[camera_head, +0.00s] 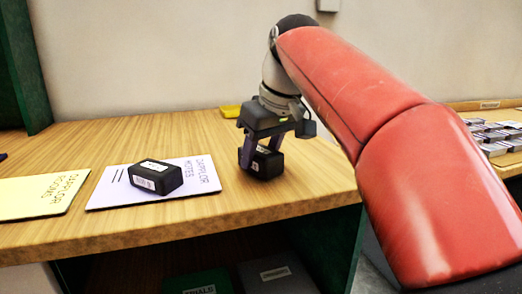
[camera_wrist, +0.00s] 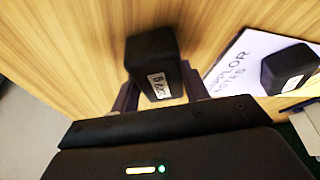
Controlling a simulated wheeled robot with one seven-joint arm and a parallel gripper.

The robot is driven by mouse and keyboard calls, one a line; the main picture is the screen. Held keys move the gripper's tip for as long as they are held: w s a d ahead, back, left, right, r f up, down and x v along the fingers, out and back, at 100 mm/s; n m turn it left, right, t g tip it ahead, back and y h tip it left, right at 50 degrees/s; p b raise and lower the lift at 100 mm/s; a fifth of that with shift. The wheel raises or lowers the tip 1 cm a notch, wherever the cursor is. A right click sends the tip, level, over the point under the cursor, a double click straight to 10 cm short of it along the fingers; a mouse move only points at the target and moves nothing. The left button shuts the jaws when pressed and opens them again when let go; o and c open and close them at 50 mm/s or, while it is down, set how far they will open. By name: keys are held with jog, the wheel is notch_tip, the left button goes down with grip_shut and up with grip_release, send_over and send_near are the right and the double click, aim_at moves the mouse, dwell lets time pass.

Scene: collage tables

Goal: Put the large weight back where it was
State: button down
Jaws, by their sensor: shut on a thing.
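My gripper (camera_head: 262,150) is shut on a black weight (camera_head: 264,164) with a small white label. The weight is at the wooden table top, right of the white sheet; I cannot tell whether it touches the wood. In the wrist view the same weight (camera_wrist: 153,62) sits between the two fingers of my gripper (camera_wrist: 160,97). A second black weight (camera_head: 157,177) with a white label lies on the white sheet (camera_head: 205,185). It also shows in the wrist view (camera_wrist: 288,66). Which weight is larger is hard to tell.
A yellow sheet (camera_head: 40,198) lies left on the wooden table (camera_head: 130,235). A small yellow item (camera_head: 230,112) is behind my gripper. A tray of grey pieces (camera_head: 492,135) stands far right.

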jog(key=shift+f, duration=0.15)
jog(key=c, duration=0.8)
grip_release()
jog(key=shift+o, duration=0.8)
jog(key=shift+f, duration=0.1)
